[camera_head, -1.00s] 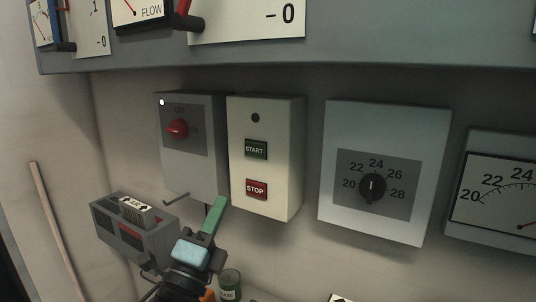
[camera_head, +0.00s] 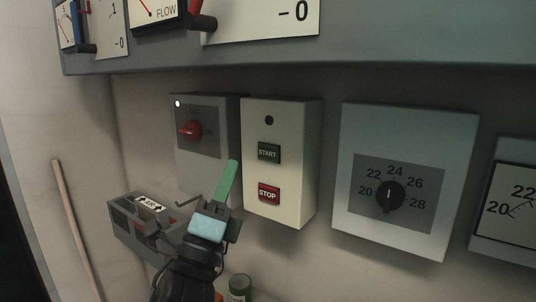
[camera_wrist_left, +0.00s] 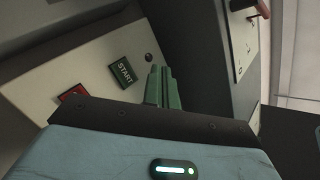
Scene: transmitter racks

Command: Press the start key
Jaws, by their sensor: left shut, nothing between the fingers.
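The green START key (camera_head: 268,152) sits on the front of a cream box (camera_head: 290,215) on the wall, above the red STOP key (camera_head: 268,193) and below a dark round spot. My left gripper (camera_head: 231,165) points up with its green fingers shut and empty. In the head view its tips are just left of the cream box, at about the height of the START key, apart from it. In the left wrist view the START key (camera_wrist_left: 122,73) shows to the left of the shut fingers (camera_wrist_left: 158,72). My right gripper is not in view.
A grey box with a red rotary switch (camera_head: 190,129) hangs left of the cream box, partly behind my gripper. A dial box (camera_head: 390,230) hangs to the right. A grey panel with gauges (camera_head: 400,50) overhangs above. A small grey box (camera_head: 128,226) stands lower left.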

